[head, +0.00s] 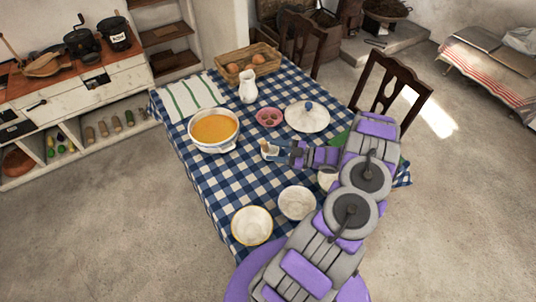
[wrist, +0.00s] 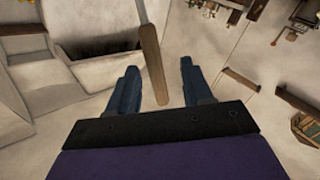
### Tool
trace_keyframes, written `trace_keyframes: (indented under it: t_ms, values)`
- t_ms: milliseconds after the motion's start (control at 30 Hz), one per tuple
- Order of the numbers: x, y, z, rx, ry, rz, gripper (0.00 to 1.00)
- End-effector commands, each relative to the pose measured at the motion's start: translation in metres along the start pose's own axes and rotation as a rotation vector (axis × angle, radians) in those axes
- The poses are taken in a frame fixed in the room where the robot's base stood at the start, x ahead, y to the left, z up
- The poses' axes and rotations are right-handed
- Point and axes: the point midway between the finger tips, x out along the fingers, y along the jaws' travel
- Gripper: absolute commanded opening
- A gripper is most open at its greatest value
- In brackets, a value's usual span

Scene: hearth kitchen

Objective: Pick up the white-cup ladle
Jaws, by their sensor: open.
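A wooden handle (wrist: 150,45) stands between the two fingers of my gripper (wrist: 158,66) in the wrist view, closer to the left finger, with a gap on each side. My gripper is open. It also shows in the head view (head: 272,150), low over the middle of the table. There, a small white cup-like piece (head: 271,156) with a brown stub shows at the fingertips. It looks like the white-cup ladle, but my fingers partly hide it, and its cup is not seen in the wrist view.
The table has a blue checked cloth (head: 215,172). A pot of orange soup (head: 214,128), a white jug (head: 247,86), a pink dish (head: 269,117) and a lid (head: 307,117) stand beyond my gripper. Two bowls (head: 252,225) (head: 297,203) stand nearer. A white cup (head: 327,178) is beside my arm.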

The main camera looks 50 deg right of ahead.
Motion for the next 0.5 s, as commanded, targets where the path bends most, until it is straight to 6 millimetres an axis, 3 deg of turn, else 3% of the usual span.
trace_keyframes:
  t_ms: [167, 500]
  values:
    - [0.009, 0.002, 0.003, 0.003, 0.002, 0.001, 0.50]
    - [0.058, -0.002, 0.000, 0.000, 0.000, -0.002, 0.50]
